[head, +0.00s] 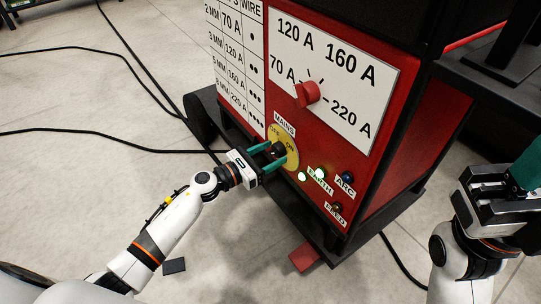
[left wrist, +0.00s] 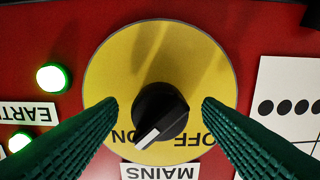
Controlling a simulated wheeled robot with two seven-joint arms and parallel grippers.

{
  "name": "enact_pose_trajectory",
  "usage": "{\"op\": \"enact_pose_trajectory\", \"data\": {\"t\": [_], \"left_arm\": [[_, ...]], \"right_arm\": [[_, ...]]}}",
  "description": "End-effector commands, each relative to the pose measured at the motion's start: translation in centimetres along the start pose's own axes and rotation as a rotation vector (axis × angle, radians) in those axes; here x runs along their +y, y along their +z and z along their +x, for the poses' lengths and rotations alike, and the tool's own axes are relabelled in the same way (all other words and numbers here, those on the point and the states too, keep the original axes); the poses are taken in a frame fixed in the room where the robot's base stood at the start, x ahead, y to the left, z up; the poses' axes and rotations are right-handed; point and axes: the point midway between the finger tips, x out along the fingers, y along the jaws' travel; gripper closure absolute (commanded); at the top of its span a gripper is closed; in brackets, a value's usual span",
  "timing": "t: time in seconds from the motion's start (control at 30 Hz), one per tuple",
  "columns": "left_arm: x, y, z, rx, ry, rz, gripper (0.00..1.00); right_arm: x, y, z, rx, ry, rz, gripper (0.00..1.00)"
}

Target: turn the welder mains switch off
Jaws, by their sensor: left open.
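The mains switch is a black knob (head: 279,149) on a yellow disc (head: 291,158) on the welder's red front, under the MAINS label. In the left wrist view the knob (left wrist: 162,110) appears upside down, its white pointer mark turned toward ON. My left gripper (head: 271,157) is open at the disc, with one green finger on each side of the knob and a visible gap to it on both sides. My right gripper (head: 503,197) is at the right edge, away from the switch, its fingers partly cut off.
Lit green lamps (head: 321,174) sit beside the switch, by the EARTH label. A blue ARC lamp (head: 346,178) and a dark FEED lamp (head: 337,208) are near. A red amperage knob (head: 308,93) is above. Black cables (head: 100,130) cross the floor.

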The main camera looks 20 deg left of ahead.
Motion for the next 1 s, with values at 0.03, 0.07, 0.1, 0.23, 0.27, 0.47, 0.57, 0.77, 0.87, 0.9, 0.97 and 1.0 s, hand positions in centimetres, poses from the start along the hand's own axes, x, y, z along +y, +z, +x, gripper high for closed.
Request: {"op": "enact_pose_trajectory", "data": {"t": [0.03, 0.07, 0.1, 0.23, 0.27, 0.47, 0.57, 0.77, 0.87, 0.9, 0.97, 1.0], "left_arm": [[0.01, -0.01, 0.24, 0.001, 0.000, 0.000, 0.40], [0.01, -0.03, 0.31, 0.001, 0.000, 0.000, 0.40], [0.01, -0.04, 0.36, 0.000, 0.000, 0.000, 0.40], [0.02, -0.04, 0.35, 0.000, 0.000, 0.000, 0.40], [0.02, -0.03, 0.35, 0.000, 0.000, 0.000, 0.40], [0.01, -0.02, 0.32, 0.000, 0.000, 0.000, 0.65], [0.01, -0.02, 0.31, 0.000, 0.000, 0.000, 0.81], [0.01, -0.04, 0.30, 0.000, 0.000, -0.009, 0.85], [0.02, -0.08, 0.30, -0.001, 0.000, -0.030, 0.85], [0.02, -0.09, 0.30, -0.001, 0.000, -0.042, 0.85], [0.03, -0.11, 0.30, -0.001, 0.000, -0.068, 0.85], [0.03, -0.13, 0.30, -0.001, 0.000, -0.090, 0.85]], "right_arm": [[0.01, 0.01, -0.01, -0.001, 0.000, 0.000, 0.64], [0.01, 0.00, -0.01, 0.000, 0.001, 0.000, 0.64], [0.01, 0.00, -0.01, 0.000, 0.000, 0.000, 0.64], [0.01, 0.00, 0.01, 0.000, 0.000, 0.000, 0.64], [0.01, 0.01, 0.01, 0.000, 0.000, 0.000, 0.64], [0.01, 0.02, 0.02, -0.001, 0.000, 0.000, 0.64], [0.01, 0.03, 0.02, -0.001, 0.000, 0.000, 0.64], [0.00, 0.05, 0.11, -0.002, 0.000, 0.000, 0.64], [-0.02, 0.08, 0.25, -0.005, 0.000, 0.000, 0.64], [-0.03, 0.11, 0.33, -0.006, 0.000, 0.000, 0.64], [-0.05, 0.14, 0.43, -0.007, -0.001, 0.000, 0.64], [-0.07, 0.18, 0.48, -0.008, -0.002, 0.001, 0.64]]}}
